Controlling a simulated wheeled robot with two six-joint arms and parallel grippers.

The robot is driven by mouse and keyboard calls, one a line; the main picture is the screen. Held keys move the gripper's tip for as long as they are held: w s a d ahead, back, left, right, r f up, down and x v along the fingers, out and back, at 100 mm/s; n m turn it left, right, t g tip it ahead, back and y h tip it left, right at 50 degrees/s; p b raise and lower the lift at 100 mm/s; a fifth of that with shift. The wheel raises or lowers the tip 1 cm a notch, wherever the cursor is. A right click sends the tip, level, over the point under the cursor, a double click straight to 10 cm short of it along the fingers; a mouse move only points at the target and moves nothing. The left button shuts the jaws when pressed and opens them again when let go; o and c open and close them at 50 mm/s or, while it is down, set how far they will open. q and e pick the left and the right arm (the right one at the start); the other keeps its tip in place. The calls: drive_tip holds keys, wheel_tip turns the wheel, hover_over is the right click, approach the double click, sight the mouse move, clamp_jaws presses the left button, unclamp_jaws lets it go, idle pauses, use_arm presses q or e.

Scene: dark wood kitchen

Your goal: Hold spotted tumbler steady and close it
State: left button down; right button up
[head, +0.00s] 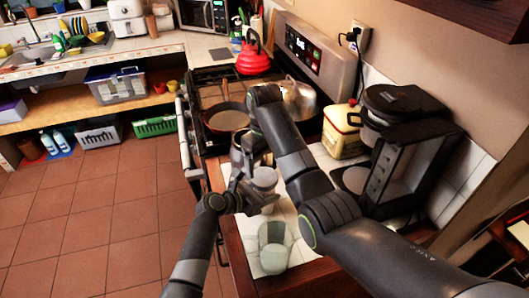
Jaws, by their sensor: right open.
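A pale grey cylindrical cup (265,178), likely the tumbler, stands on the white tiled counter; spots cannot be made out at this size. My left gripper (254,196) is low beside the cup's near side; whether its fingers touch it or are shut is unclear. My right gripper (252,160) points down from the bent arm, just above and behind the cup, and is open. The arms and grippers hide part of the cup, and I cannot tell a separate lid.
A black coffee maker (400,150) and a cream canister (342,130) stand to the right. The stove holds a pan (228,121), a metal kettle (299,99) and a red kettle (254,62).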

sight(264, 176)
drive_tip(key=shift+f, duration=2.25)
drive_tip(key=c, duration=0.8)
drive_tip(key=o, duration=1.1)
drive_tip(key=shift+r, duration=0.1)
wheel_tip(264, 176, up, 7)
drive_tip(key=shift+r, duration=0.2)
